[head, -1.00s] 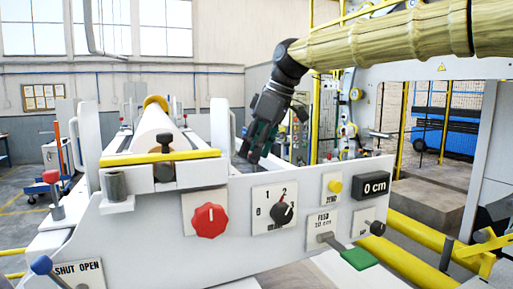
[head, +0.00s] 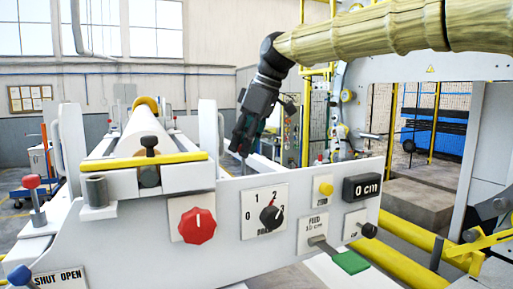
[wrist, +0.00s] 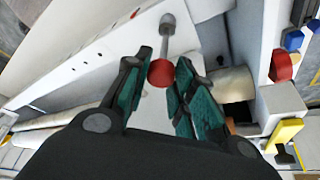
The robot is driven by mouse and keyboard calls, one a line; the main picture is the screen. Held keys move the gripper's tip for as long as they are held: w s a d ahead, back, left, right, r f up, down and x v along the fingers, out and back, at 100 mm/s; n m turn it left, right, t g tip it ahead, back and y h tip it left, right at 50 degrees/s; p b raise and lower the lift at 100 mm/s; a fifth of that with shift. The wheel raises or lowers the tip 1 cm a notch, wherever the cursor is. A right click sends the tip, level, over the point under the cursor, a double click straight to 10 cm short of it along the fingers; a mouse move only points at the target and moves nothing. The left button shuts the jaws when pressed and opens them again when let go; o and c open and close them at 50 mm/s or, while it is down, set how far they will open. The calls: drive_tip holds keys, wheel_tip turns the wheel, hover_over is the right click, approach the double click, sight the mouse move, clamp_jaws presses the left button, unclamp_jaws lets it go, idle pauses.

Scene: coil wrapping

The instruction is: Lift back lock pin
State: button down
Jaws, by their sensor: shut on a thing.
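In the wrist view a pin with a red ball knob (wrist: 160,73) and a grey stem sits between my fingers. My gripper (wrist: 162,80) is shut on this red knob, with the green finger pads on either side of it. The stem runs away from the knob to a grey end. In the head view my gripper (head: 240,150) points down behind the white front panel (head: 225,200); the red knob cannot be made out there.
The panel carries a red dial (head: 197,226), a black selector (head: 271,217) and a green-ended lever (head: 350,262). A white roll (head: 138,128) lies behind the yellow bar. Another red-balled lever (head: 32,182) stands at the left. White uprights flank the roll, close to my gripper's left.

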drive_tip(key=shift+d+r, duration=0.1)
drive_tip(key=shift+r, duration=0.4)
drive_tip(key=c, duration=1.5)
unclamp_jaws()
drive_tip(key=o, duration=0.3)
drive_tip(key=shift+s+d, duration=0.15)
drive_tip(key=shift+f, duration=0.1)
drive_tip(key=v, duration=1.2)
